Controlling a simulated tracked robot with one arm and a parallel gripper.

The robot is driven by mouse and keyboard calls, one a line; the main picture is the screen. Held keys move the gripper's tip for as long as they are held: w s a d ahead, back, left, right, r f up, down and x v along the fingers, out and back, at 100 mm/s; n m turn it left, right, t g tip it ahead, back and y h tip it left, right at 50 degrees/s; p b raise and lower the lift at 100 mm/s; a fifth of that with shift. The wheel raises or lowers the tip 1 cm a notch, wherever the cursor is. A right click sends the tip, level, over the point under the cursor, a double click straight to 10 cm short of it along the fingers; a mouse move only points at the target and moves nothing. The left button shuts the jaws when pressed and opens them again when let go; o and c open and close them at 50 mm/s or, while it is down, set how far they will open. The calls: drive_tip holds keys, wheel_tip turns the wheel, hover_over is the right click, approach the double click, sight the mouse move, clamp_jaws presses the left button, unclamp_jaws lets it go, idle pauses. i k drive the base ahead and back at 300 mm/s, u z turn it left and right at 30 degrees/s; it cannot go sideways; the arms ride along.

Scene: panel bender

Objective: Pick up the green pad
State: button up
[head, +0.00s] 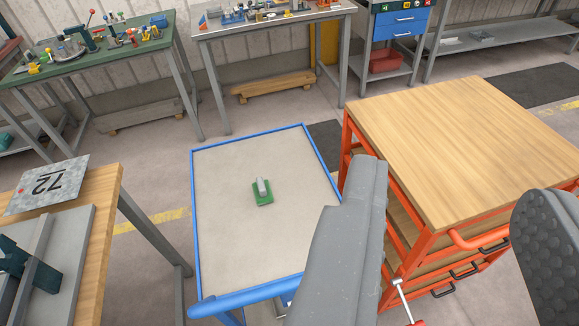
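The green pad (263,200) lies near the middle of a cart top (225,245) with a pale grey surface and a blue rim. A light grey block or handle stands up on the pad. My gripper (457,185) shows large in the foreground, its two grey fingers wide apart with nothing between them. The pad is to the left of the left finger and farther from the camera, clear of both fingers. The left finger hides part of the cart's right side.
An orange cart with a wooden top (460,140) stands right of the blue-rimmed cart. A wooden bench (98,225) with a metal plate marked 72 (48,184) is at the left. Workbenches line the back wall. The cart surface around the pad is bare.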

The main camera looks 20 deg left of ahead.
sight(263, 194)
drive_tip(key=u, duration=0.35)
drive_tip(key=i, duration=1.15)
drive_tip(key=u, duration=0.8)
